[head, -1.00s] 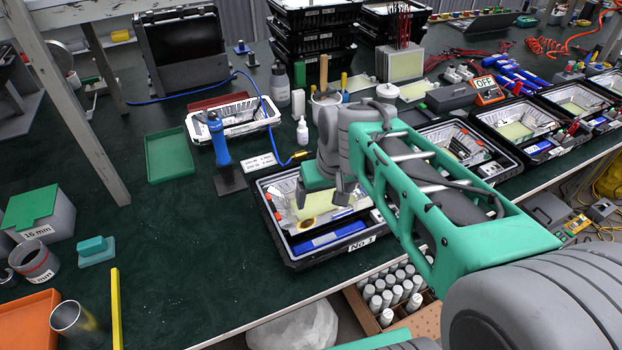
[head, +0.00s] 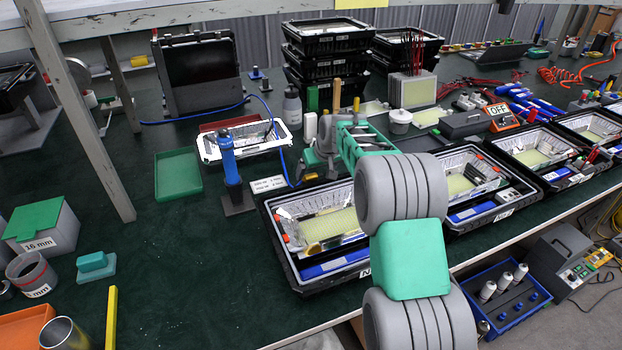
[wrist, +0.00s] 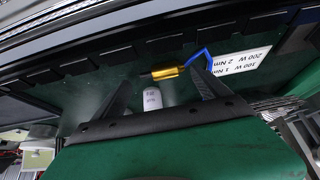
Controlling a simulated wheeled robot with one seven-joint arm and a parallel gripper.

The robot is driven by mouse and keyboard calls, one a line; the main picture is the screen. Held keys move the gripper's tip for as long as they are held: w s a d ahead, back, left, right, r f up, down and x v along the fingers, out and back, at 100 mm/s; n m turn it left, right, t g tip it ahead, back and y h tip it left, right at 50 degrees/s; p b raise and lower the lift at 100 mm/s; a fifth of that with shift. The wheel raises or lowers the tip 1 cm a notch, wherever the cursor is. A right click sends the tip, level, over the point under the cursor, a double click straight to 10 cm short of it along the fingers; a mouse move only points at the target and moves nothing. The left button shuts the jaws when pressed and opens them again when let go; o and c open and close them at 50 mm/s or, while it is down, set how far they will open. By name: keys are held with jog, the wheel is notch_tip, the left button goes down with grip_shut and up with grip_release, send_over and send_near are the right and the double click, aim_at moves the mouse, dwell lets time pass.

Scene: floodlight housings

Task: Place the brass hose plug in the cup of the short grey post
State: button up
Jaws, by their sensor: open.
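The brass hose plug (wrist: 166,72) lies on the dark green bench in the wrist view, joined to a blue hose (wrist: 201,54). In the head view a small yellowish bit of it (head: 311,176) shows beside my gripper (head: 308,164), which is largely hidden by my arm. In the wrist view my gripper (wrist: 158,80) is open, its two fingers spread, with the plug ahead of the gap and not between the pads.
A label card (head: 268,184) and a blue tool on a black stand (head: 229,160) are nearby. An open black housing (head: 286,262) lies in front. Bare bench (head: 170,260) extends left.

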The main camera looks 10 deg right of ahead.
jog(key=shift+x, duration=1)
jog(key=c, duration=1.7)
jog(key=shift+o, duration=0.2)
jog(key=r, duration=0.2)
jog(key=s+r, duration=0.1)
jog(key=r, duration=0.1)
jog(key=shift+r, duration=0.25)
jog(key=s+r, duration=0.2)
jog(key=s, duration=0.2)
jog(key=s+r, duration=0.3)
jog(key=s, duration=0.1)
jog(key=s+r, duration=0.3)
jog(key=s, duration=0.1)
jog(key=shift+s+a+r+b, duration=0.15)
jog(key=shift+b, duration=0.2)
jog(key=s+r+m+p, duration=0.1)
jog(key=s+r+p, duration=0.1)
jog(key=s+p, duration=0.3)
jog(key=s+a+r+m+h+p, duration=0.1)
jog(key=s+p, duration=0.5)
jog(key=s, duration=0.8)
jog(key=shift+a+r, duration=0.25)
jog(key=shift+r, duration=0.4)
